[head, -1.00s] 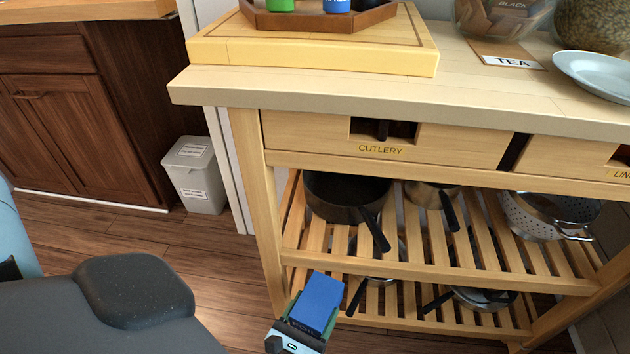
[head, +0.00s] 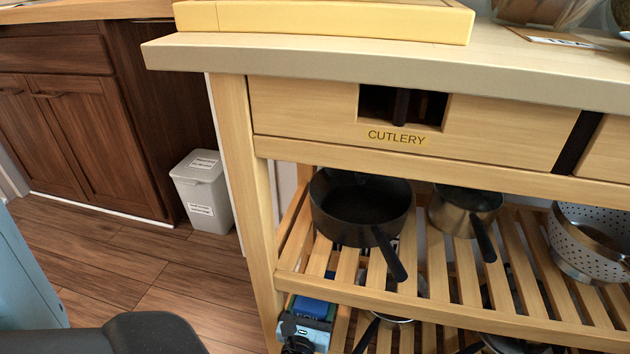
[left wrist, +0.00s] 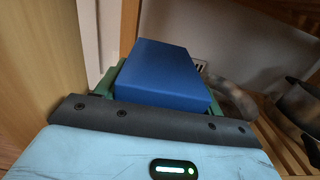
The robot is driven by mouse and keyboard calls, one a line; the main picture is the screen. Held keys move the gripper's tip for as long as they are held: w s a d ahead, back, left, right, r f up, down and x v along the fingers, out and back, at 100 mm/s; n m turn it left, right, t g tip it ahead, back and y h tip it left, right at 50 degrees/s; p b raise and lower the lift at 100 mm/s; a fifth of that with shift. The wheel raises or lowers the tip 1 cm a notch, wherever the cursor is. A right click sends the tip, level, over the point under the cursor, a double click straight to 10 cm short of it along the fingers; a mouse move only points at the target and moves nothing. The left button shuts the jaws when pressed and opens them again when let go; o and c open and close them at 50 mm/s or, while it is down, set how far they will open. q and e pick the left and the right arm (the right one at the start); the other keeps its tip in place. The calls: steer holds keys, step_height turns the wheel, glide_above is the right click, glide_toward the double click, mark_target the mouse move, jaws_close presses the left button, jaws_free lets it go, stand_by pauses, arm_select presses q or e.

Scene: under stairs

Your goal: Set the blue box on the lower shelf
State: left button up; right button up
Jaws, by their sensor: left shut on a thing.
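The blue box (left wrist: 165,72) is held in my left gripper (left wrist: 160,95), between its green fingers, in the left wrist view. In the head view the box (head: 308,308) and my left gripper (head: 306,322) show at the bottom, below the front rail of the upper slatted shelf (head: 400,305) and beside the cart's left front leg. Part of the box is hidden by the gripper body and the slats. The lower shelf (head: 398,338) shows only partly, under the upper one. My right gripper is not in view.
A black pan (head: 360,208), a small saucepan (head: 465,210) and a colander (head: 590,245) stand on the upper shelf. Pans (head: 390,316) also show on the lower shelf. The cart leg (head: 250,200) is close to the left gripper. A white bin (head: 203,192) stands on the floor behind.

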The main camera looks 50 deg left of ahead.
arm_select(q)
step_height(320, 180, down, 4)
steer(key=b, duration=0.3)
steer(key=shift+b, duration=0.35)
step_height(320, 180, down, 3)
steer(key=b, duration=0.3)
steer(key=shift+r, duration=0.15)
steer(key=shift+f, duration=0.55)
steer(key=o, duration=1.3)
steer(key=shift+o, duration=0.2)
steer(key=shift+s+f, duration=0.1)
steer(key=p+v, duration=0.2)
steer(key=v, duration=0.5)
steer(key=shift+s+d, duration=0.25)
steer(key=shift+s, duration=0.05)
